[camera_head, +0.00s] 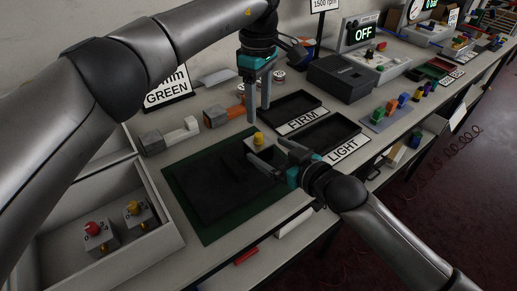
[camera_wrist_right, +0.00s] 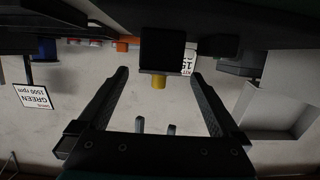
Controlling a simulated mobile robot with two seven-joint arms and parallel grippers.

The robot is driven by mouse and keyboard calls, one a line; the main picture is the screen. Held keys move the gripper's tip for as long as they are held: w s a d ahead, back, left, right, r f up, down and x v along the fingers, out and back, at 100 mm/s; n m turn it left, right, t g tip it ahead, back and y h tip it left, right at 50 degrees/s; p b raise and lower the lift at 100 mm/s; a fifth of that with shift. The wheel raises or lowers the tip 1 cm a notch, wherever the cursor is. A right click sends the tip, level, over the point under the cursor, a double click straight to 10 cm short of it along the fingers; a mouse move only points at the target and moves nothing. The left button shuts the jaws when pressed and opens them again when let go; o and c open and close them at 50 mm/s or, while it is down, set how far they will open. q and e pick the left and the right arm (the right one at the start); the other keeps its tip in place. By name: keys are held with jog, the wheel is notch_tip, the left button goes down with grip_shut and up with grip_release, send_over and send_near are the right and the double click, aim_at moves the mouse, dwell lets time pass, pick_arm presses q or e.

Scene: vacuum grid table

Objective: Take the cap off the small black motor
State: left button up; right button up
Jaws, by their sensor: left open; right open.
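A small boxy motor (camera_head: 258,147) sits near the far right corner of the dark mat on the green board (camera_head: 209,234). A yellow cylindrical piece (camera_head: 259,138) stands on its top. In the right wrist view, the motor body (camera_wrist_right: 176,48) looks black and the yellow piece (camera_wrist_right: 158,83) projects from it. My left gripper (camera_head: 258,114) points down just above the yellow piece, open and empty. My right gripper (camera_head: 266,150) is low at the motor, its open fingers spread on either side. I cannot tell whether they touch the motor.
Two black trays stand behind labels FIRM (camera_head: 302,121) and LIGHT (camera_head: 342,150). A white bin (camera_head: 165,243) at left holds two blocks with red and yellow knobs. A dark box (camera_head: 343,78) and an OFF display (camera_head: 363,34) stand at the back. The mat's left part is clear.

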aim_at(265, 148)
jog(key=shift+x, duration=2.65)
grip_shut()
